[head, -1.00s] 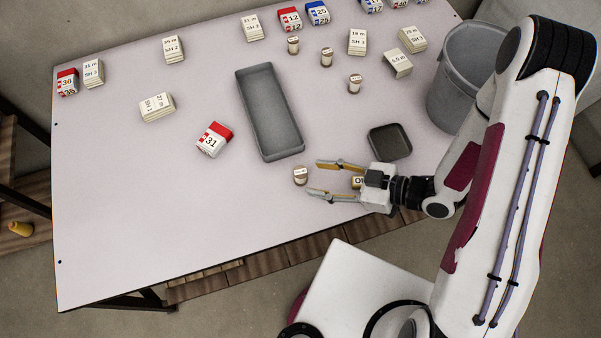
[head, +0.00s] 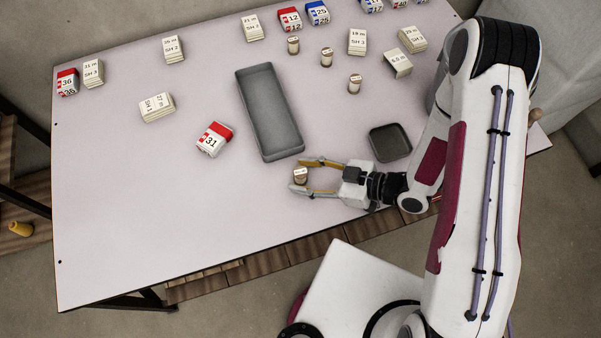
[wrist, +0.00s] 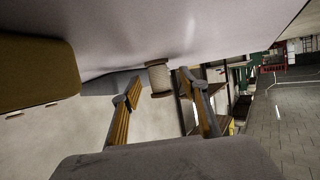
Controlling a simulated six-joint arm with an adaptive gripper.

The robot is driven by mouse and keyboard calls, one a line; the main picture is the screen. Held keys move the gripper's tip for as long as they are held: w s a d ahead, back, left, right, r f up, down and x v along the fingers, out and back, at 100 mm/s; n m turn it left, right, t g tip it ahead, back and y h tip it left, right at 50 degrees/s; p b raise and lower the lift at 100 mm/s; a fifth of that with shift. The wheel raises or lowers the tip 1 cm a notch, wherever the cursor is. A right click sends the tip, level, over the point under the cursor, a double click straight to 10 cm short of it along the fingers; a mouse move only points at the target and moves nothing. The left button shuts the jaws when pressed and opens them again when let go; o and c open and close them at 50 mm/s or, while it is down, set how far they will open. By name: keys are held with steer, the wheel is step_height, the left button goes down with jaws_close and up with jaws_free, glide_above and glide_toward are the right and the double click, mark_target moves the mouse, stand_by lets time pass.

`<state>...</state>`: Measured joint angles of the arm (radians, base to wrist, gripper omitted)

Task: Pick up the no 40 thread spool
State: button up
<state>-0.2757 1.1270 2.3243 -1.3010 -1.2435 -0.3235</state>
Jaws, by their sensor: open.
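A small thread spool (head: 300,176) with brownish ends stands upright near the table's front edge in the head view. Its number is too small to read. My gripper (head: 307,176) is open, with one finger on either side of the spool and the tips about level with it. In the wrist view the pale wound spool (wrist: 158,77) shows between the two yellow-padded fingertips (wrist: 154,88), nearer the right one. I cannot tell whether either finger touches it. Three similar spools stand farther back: one (head: 293,45), another (head: 326,57) and a third (head: 355,83).
A long grey tray (head: 241,92) lies just beyond the gripper, and a small dark square tray (head: 390,142) lies to its right. A red-and-white 31 block (head: 214,139) and several label stacks lie farther left and back. The table's (head: 150,220) front left is clear.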

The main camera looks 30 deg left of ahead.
mark_target(305, 173)
stand_by(0.4)
steer(key=c, duration=1.1)
steer(key=shift+o, duration=0.2)
steer(key=shift+r, duration=0.2)
steer(key=shift+r, duration=4.8)
